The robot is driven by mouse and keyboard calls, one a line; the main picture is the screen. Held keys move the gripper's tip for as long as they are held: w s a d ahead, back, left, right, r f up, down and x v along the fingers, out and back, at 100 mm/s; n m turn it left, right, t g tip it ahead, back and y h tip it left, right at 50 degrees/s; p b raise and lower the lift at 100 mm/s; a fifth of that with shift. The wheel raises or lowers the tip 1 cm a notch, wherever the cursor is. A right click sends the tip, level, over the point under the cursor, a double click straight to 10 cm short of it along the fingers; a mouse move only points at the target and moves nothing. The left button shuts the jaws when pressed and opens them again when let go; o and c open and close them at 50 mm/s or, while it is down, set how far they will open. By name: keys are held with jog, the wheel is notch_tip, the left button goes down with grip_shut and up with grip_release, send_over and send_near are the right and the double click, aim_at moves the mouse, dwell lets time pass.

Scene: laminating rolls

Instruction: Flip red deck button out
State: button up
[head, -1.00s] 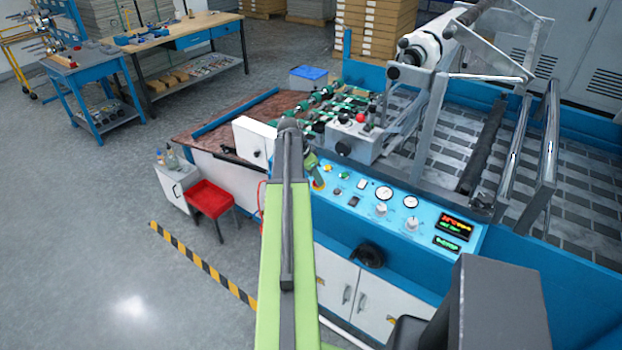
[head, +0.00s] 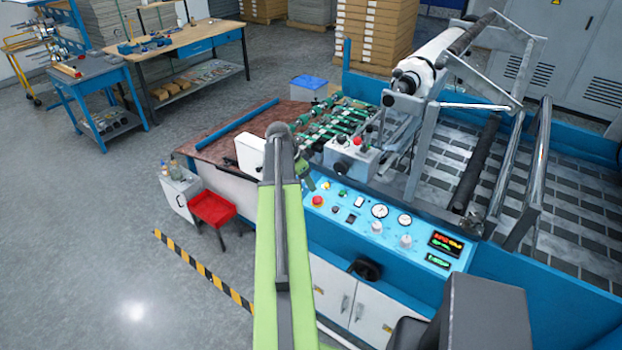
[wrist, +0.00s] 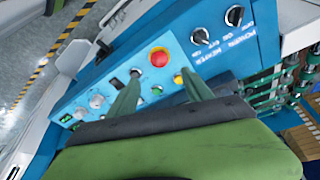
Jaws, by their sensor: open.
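A round red mushroom button (head: 317,201) sits near the left end of the blue sloped panel (head: 345,228). It shows clearly in the wrist view, where the red button (wrist: 159,57) has a yellow surround, just beyond and between my two green fingertips. My gripper (wrist: 161,76) is open, with nothing between its fingers. In the head view my gripper (head: 305,180) is partly hidden behind my arm, just above and left of the button. A second red button (head: 357,141) is on the grey control box behind. Whether the fingers touch the panel I cannot tell.
Gauges, knobs and lit displays (head: 446,242) lie along the panel. The wrist view shows a yellow button (wrist: 178,79) near my right finger and black rotary knobs (wrist: 201,36) beyond. The tall machine frame (head: 430,130) rises behind. A red stool (head: 212,208) stands left; the floor is open there.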

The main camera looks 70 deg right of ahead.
jog(key=p+v, duration=0.5)
jog(key=v, duration=0.3)
jog(key=shift+p, duration=0.35)
jog(key=shift+w, duration=0.15)
